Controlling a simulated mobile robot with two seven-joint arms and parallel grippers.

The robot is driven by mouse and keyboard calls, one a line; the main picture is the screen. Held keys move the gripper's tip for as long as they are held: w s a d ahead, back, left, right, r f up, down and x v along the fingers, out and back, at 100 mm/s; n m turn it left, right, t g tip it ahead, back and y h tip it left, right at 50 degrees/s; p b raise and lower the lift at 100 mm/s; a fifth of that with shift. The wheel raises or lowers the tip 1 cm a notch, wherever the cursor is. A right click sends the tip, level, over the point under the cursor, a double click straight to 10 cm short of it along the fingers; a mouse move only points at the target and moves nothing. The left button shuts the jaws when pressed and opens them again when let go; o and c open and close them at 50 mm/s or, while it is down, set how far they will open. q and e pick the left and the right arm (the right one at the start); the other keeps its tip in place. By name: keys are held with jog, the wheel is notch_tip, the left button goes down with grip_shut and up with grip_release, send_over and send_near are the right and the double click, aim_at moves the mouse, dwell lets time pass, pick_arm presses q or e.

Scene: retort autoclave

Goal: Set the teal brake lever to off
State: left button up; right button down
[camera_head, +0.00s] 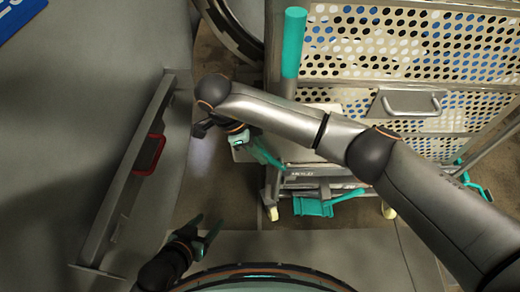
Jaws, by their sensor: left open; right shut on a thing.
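A slim teal bar (268,156), which looks like the brake lever, slants down to the right at the cart's near left corner. My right gripper (250,146) is at its upper left end and shut on it; the arm partly covers the spot, and where the fingers end and the lever begins is hard to tell. The lever's pivot and any marking are too small to read. My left gripper (206,229) is open and empty at the lower left, well apart from the lever.
The wheeled cart (325,170) carries perforated cream panels (400,40), an upright teal post (292,45) and a low teal bracket (312,206). A grey housing with a red-framed handle (149,155) stands at the left. Bare floor (205,175) lies between them.

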jog(key=shift+r, duration=0.1)
dwell(0.7)
jog(key=shift+d+r+y+p, duration=0.3)
jog(key=shift+d+y+p, duration=0.1)
jog(key=shift+y+p, duration=0.15)
jog(key=shift+d+r+y, duration=0.15)
jog(key=shift+d+y, duration=0.35)
jog(key=shift+y, duration=0.35)
jog(key=c, duration=0.8)
grip_release()
notch_tip(320, 180, up, 12)
jog(key=a, duration=0.1)
jog(key=shift+a+r+p, duration=0.25)
jog(key=shift+a+p, duration=0.05)
jog(key=shift+a, duration=0.1)
jog(key=shift+c, duration=0.3)
